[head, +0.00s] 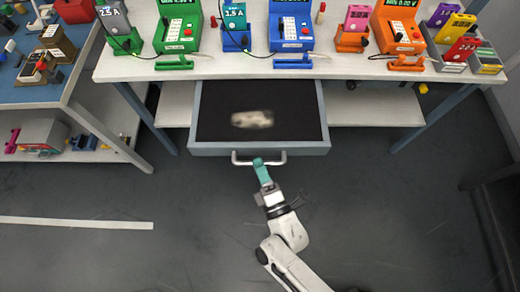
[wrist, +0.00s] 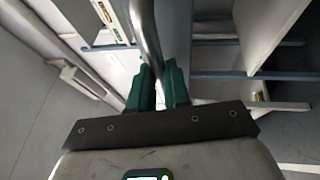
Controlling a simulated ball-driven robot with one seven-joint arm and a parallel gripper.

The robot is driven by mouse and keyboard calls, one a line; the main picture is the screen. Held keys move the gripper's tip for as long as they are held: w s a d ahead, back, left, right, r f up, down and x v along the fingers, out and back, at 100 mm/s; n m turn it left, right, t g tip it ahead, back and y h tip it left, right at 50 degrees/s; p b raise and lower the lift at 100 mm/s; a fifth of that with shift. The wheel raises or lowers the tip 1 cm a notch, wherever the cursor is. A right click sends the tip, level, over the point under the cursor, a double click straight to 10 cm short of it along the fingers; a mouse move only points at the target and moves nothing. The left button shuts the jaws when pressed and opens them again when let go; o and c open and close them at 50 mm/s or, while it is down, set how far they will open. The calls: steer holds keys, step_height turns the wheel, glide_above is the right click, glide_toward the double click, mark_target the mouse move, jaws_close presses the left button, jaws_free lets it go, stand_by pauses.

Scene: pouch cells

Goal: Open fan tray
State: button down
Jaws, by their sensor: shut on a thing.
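The fan tray looks like a grey drawer (head: 312,149) under the white bench, and it stands pulled out with its dark inside showing. A pale, blurred object (head: 252,119) lies in it; I cannot tell what it is. A metal bar handle (head: 240,161) runs along the drawer's front. My gripper (head: 259,163) is at the middle of the handle, with its green fingers shut on the bar. In the wrist view the handle (wrist: 148,38) passes between the green fingers of my gripper (wrist: 158,80).
The white bench (head: 225,68) carries several coloured testers, such as a green one (head: 180,30) and an orange one (head: 398,30). A lower shelf (head: 375,108) is right of the drawer. A blue-topped table (head: 45,92) stands left. The grey floor around my arm is clear.

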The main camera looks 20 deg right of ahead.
steer(key=shift+s+a, duration=0.1)
steer(key=shift+s, duration=0.25)
steer(key=c, duration=1.1)
jaws_free()
steer(key=b+v, duration=0.1)
steer(key=v, duration=0.9)
steer(key=shift+s+b, duration=0.35)
steer(key=shift+f, duration=0.15)
